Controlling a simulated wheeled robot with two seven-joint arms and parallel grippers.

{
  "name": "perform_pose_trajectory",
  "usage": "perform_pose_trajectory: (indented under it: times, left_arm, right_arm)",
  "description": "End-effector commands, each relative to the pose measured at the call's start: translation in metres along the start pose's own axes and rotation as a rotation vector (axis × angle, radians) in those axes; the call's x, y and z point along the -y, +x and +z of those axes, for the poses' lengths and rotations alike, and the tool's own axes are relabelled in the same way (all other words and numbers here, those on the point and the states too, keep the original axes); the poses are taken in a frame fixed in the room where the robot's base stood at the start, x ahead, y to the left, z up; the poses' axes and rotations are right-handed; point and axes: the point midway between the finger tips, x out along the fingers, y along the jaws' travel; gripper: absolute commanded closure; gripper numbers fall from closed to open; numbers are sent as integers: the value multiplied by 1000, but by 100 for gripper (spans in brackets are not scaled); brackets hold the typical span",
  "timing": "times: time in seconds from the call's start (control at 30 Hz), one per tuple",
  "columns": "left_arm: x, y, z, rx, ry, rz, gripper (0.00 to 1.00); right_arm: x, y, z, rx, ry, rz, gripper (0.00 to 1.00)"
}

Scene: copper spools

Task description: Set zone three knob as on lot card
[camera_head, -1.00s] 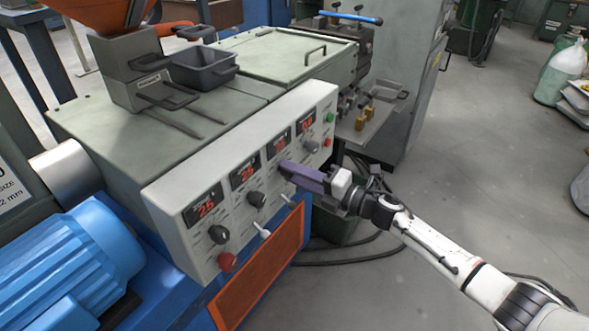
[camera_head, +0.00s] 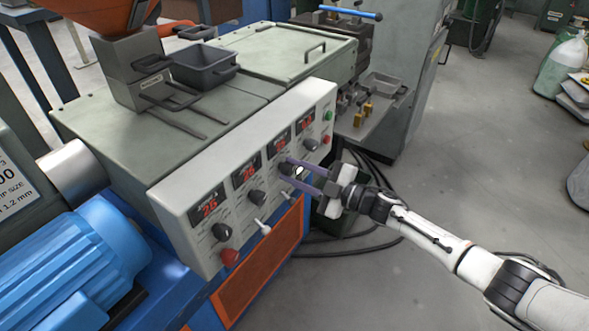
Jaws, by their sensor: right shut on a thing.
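The white control panel (camera_head: 190,215) has a row of red-digit displays with a dark knob below each. The third display from the left (camera_head: 278,144) is lit, but I cannot read its digits surely. The third knob (camera_head: 286,169) sits below it, partly hidden by my right gripper (camera_head: 292,172). That gripper comes in from the right, its two purple fingers one above the other, shut on the third knob. The knob's pointer and scale cannot be made out. My left gripper is not in view, and I see no lot card.
Other knobs stand close by: the second (camera_head: 257,198) to the left and the fourth (camera_head: 310,144) to the right. White toggle switches (camera_head: 262,227) and a red button (camera_head: 229,257) sit lower on the panel. Open floor (camera_head: 470,190) lies to the right.

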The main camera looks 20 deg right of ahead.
Motion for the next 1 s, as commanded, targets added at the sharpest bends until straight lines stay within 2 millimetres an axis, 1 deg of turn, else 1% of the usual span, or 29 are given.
perform_pose_trajectory:
  times: [0.3, 0.6, 0.8, 1.0]
  left_arm:
    - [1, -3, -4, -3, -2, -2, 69]
    - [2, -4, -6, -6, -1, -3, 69]
    - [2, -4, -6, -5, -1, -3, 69]
    - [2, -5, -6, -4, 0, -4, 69]
  right_arm:
    - [-1, 0, 1, -9, 297, 2, 95]
    - [0, 0, 1, -18, 538, 3, 95]
    - [0, 0, 1, -22, 644, 4, 95]
    - [0, 0, 2, -24, 702, 4, 95]
